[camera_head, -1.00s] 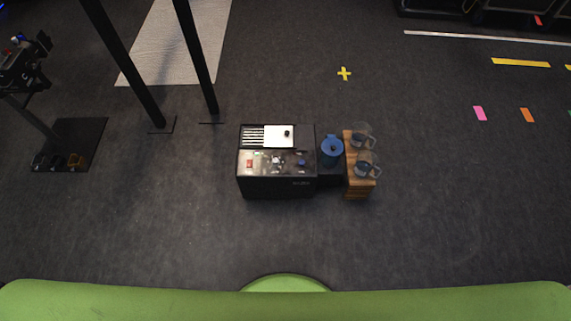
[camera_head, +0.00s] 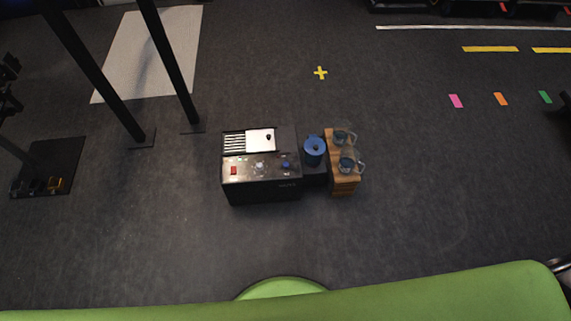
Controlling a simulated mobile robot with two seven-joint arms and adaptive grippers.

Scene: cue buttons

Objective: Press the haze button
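A black box-shaped console (camera_head: 262,190) stands on the dark floor near the middle of the head view. Its top carries a red button (camera_head: 233,170) at the left, a pale round control (camera_head: 259,167) in the middle and a blue button (camera_head: 285,165) at the right. The labels beside them are too small to read, so I cannot tell which one is the haze button. Neither of my grippers shows.
A blue lidded container (camera_head: 314,149) stands right of the console. Beside it a wooden crate (camera_head: 344,187) holds two glass jugs (camera_head: 345,165). Black posts (camera_head: 172,65) and a dark stand base (camera_head: 48,165) are at left. The floor in front of the console is clear.

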